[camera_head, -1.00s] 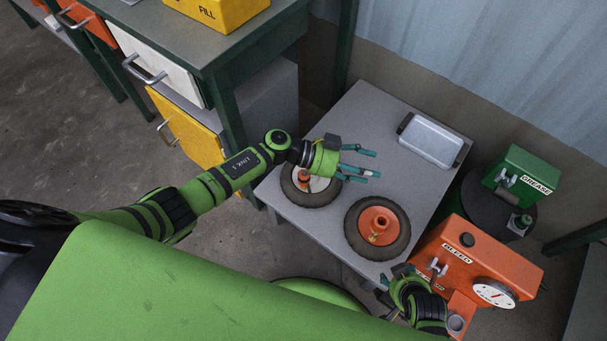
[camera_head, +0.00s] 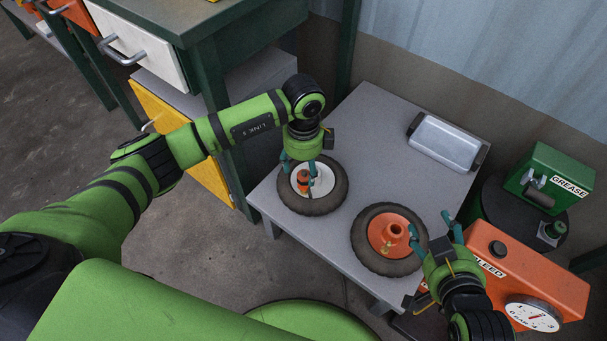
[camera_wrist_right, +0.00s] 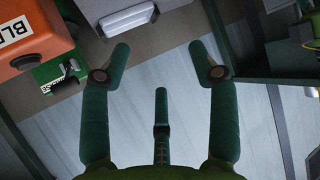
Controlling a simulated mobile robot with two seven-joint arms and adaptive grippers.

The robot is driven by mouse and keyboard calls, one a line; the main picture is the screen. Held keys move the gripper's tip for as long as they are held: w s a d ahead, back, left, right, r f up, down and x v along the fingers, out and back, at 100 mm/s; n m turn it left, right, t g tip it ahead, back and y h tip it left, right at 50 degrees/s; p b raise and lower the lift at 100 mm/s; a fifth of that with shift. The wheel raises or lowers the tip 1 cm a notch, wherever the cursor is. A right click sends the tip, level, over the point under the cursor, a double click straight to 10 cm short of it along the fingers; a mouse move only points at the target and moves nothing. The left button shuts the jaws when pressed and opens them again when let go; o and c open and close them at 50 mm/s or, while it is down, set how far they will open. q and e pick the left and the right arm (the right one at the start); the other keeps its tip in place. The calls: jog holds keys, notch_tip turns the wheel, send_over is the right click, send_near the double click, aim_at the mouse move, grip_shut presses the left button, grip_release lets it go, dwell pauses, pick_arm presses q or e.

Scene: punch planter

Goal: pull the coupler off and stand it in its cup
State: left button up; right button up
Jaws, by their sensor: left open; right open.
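My left gripper (camera_head: 299,171) points down over the left wheel (camera_head: 335,193), a dark tyre with a white hub. Its fingers are open on either side of a small orange-brown fitting (camera_head: 304,182) at the hub; I cannot tell whether they touch it. My right gripper (camera_head: 434,231) is open beside the right wheel (camera_head: 358,240), which has an orange hub with a raised tube (camera_head: 395,231) and a small brass piece (camera_head: 386,248). Its three spread fingers are empty in the right wrist view (camera_wrist_right: 162,65). I cannot clearly identify the coupler.
The wheels lie on a grey table (camera_head: 340,240) with a metal tray (camera_head: 446,144) at the back. The orange BLEED unit (camera_head: 545,284) and green GREASE unit (camera_head: 553,166) stand at right. A green-framed bench (camera_head: 222,22) with drawers is at left. The table's middle back is clear.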

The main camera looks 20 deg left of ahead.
aim_at(303, 174)
pick_arm(q)
notch_tip(303, 174, down, 4)
jog(key=shift+r+b, duration=0.25)
jog(key=shift+b, duration=0.25)
jog(key=shift+f, duration=0.15)
pick_arm(e)
notch_tip(303, 174, up, 7)
jog(key=w+a+t+y, duration=0.1)
jog(key=w+a+t, duration=0.1)
jog(key=t, duration=0.2)
jog(key=shift+w+a+n+y, duration=0.3)
jog(key=shift+w+y, duration=0.05)
jog(key=shift+y, duration=0.05)
pick_arm(q)
grip_shut()
